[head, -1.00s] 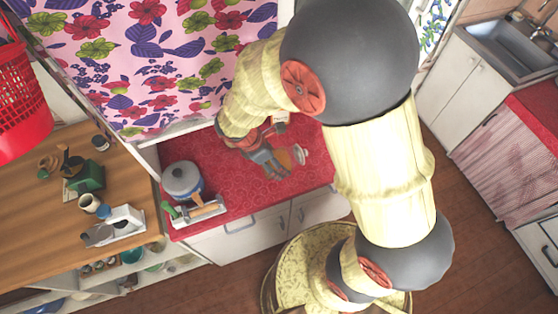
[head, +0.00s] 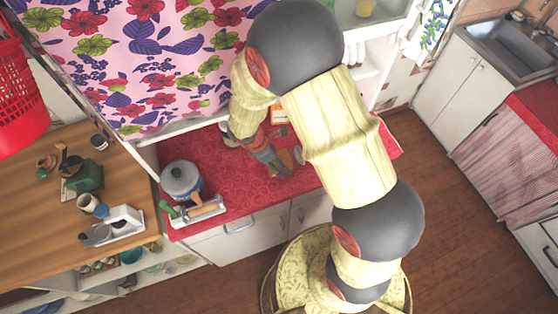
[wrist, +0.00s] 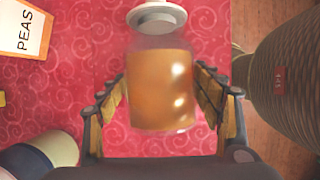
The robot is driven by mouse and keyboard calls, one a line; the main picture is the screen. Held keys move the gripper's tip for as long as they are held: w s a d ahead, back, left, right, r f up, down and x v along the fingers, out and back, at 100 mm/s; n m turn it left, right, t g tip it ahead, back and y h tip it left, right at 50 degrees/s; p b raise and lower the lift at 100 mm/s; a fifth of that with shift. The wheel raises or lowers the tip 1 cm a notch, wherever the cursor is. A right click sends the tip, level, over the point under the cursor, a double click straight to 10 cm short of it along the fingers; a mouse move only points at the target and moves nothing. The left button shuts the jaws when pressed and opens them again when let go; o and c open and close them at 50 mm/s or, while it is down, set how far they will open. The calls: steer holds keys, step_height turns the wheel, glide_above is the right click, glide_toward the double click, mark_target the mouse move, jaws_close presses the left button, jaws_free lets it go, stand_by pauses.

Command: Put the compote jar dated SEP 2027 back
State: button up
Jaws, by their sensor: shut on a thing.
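My gripper (head: 270,163) is over the red counter (head: 235,182), below the floral curtain. In the wrist view its two fingers (wrist: 160,84) are closed on the sides of a glass jar (wrist: 160,92) with amber-orange contents. The jar stands out between the fingertips, and a small part of it shows in the head view (head: 287,159). No date or label is readable on the side I see. I cannot tell whether its base touches the counter.
A PEAS box (wrist: 24,28) is at upper left, and a pale-and-blue cylinder (wrist: 45,155) at lower left. A grey pot (head: 182,180) and a utensil tray (head: 202,210) occupy the counter's left end.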

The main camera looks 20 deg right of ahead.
steer(key=shift+f, duration=0.1)
steer(key=o, duration=2)
steer(key=shift+o, duration=0.2)
